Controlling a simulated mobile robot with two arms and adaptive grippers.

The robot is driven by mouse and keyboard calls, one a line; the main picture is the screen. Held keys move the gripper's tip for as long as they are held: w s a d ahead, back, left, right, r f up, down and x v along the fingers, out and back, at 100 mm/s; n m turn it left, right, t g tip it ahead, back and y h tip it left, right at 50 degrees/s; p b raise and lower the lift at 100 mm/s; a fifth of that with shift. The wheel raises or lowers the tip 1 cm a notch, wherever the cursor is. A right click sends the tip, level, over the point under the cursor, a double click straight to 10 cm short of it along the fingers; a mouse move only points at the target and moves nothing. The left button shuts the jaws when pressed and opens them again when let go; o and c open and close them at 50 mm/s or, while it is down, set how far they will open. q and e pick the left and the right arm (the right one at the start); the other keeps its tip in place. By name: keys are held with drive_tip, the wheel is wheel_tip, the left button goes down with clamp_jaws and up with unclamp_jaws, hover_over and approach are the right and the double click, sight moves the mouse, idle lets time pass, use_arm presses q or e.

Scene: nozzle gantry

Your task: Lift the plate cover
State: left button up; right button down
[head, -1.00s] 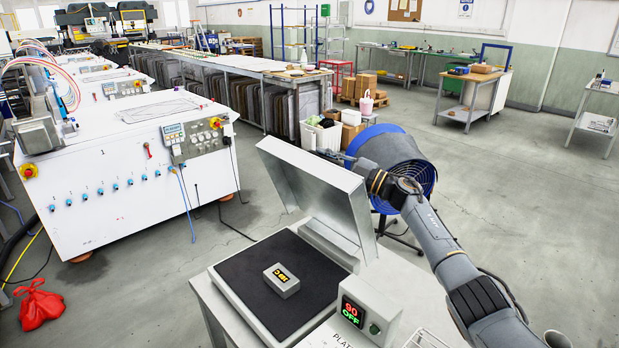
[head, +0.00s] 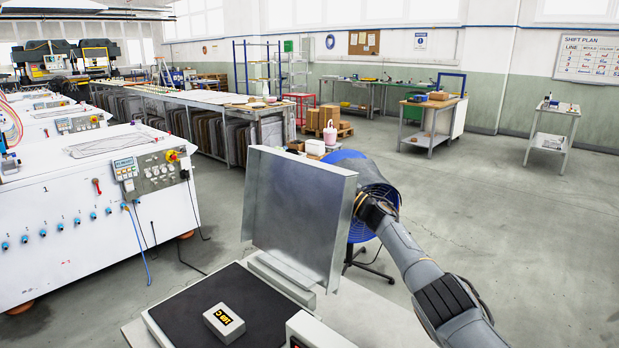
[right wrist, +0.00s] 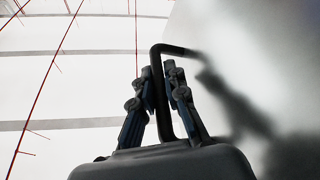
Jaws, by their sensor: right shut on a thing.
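The plate cover (head: 300,215), a grey sheet-metal lid, stands tilted up close to vertical on its hinge at the back of the plate (head: 262,308), a dark square surface. A small box with a yellow-lettered display (head: 224,324) lies on the plate. My right arm reaches behind the cover, which hides the gripper's fingers in the head view. In the right wrist view my right gripper (right wrist: 160,88) is shut on the cover's dark bent handle (right wrist: 157,56), with the cover's pale face (right wrist: 240,50) beside it. My left gripper is not in view.
A control box (head: 316,332) sits at the plate's right front. A blue drum fan (head: 352,177) stands close behind the cover and my right arm. A white machine (head: 95,215) stands at left. Open floor lies to the right.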

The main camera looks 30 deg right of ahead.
idle(0.3)
drive_tip(key=c, duration=1.7)
unclamp_jaws()
drive_tip(key=shift+a, duration=0.1)
drive_tip(key=shift+o, duration=0.2)
drive_tip(key=shift+f, duration=0.1)
drive_tip(key=shift+s+d+f, duration=0.3)
drive_tip(key=shift+s+d, duration=0.05)
drive_tip(key=shift+s, duration=0.15)
drive_tip(key=v, duration=1)
drive_tip(key=shift+s+d, duration=0.15)
drive_tip(key=shift+s, duration=0.25)
